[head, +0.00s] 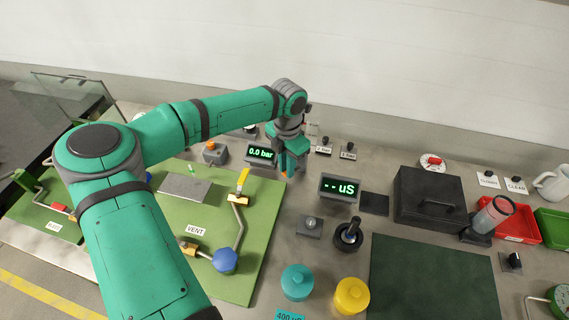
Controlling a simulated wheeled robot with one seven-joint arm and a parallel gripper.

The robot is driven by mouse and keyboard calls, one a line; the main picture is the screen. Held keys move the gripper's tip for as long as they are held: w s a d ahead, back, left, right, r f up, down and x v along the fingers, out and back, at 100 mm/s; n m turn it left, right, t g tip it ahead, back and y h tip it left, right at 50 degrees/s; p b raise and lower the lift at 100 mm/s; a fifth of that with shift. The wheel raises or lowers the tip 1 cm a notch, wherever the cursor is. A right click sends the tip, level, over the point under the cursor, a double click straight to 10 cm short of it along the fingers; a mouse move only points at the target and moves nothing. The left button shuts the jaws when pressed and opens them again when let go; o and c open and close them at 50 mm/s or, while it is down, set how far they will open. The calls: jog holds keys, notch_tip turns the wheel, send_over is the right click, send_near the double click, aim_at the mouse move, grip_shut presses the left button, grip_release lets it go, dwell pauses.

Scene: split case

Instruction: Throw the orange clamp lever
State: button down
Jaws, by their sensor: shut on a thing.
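My gripper (288,168) points down behind the green panel, just right of the display that reads 0.0 bar.
The 0.0 bar display (261,154) stands close left of my gripper, and the uS display (339,188) is to its right. A grey box with an orange knob (211,146) stands left. A yellow-handled valve (241,188) rises from the green panel (175,225). A black case (430,198) is at right.

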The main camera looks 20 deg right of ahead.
jog(key=n, duration=0.2)
jog(key=s+n, duration=0.1)
jog(key=shift+s+d+n, duration=0.1)
jog(key=shift+d+n, duration=0.15)
jog(key=shift+n, duration=0.05)
jog(key=shift+s+d+n, duration=0.2)
jog(key=shift+d+n, duration=0.05)
jog(key=shift+n, duration=0.45)
jog(key=shift+s+d+n, duration=0.15)
jog(key=shift+d+n, duration=0.05)
jog(key=shift+n, duration=0.5)
jog(key=c, duration=1.7)
grip_release()
notch_tip(320, 180, up, 11)
jog(key=shift+f, duration=0.1)
